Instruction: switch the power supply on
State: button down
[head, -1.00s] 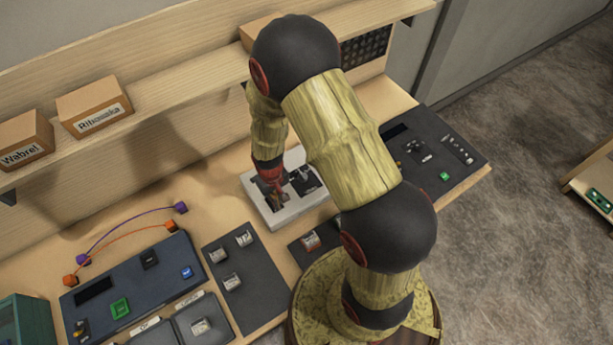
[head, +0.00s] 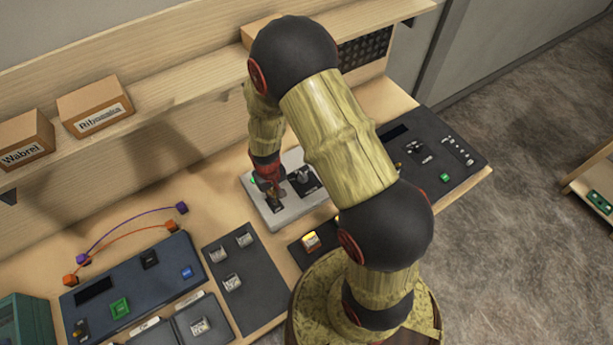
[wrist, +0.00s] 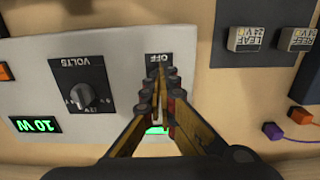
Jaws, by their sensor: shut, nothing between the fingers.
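The power supply (head: 288,213) is a light grey box on the bench in the head view, beneath my gripper (head: 272,193). The wrist view shows its panel (wrist: 30,65) upside down, with a VOLTS knob (wrist: 82,95), a lit green readout (wrist: 36,124) and an OFF label (wrist: 158,58). My gripper (wrist: 159,78) is shut and empty over the panel beside the OFF label. The fingers hide the switch, so I cannot tell its position or whether they touch it. A green glow (wrist: 157,129) shows between the fingers.
A small block (head: 311,240) glows yellow-orange on a dark panel near my base. A dark panel with labelled blocks (head: 233,282) and a blue console (head: 95,292) lie left. Another dark console (head: 440,160) is right. A shelf with boxes (head: 94,104) runs behind.

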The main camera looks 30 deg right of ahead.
jog(key=shift+d+r+p, duration=0.1)
jog(key=shift+r+p, duration=0.3)
jog(key=shift+p, duration=0.45)
jog(key=shift+s+r+p, duration=0.2)
jog(key=shift+r+p, duration=0.15)
jog(key=shift+r, duration=0.2)
jog(key=shift+s+r+p, duration=0.15)
jog(key=shift+r+p, duration=0.2)
jog(key=shift+r, duration=0.2)
notch_tip(320, 180, up, 3)
jog(key=shift+f+p, duration=0.1)
jog(key=shift+p, duration=0.8)
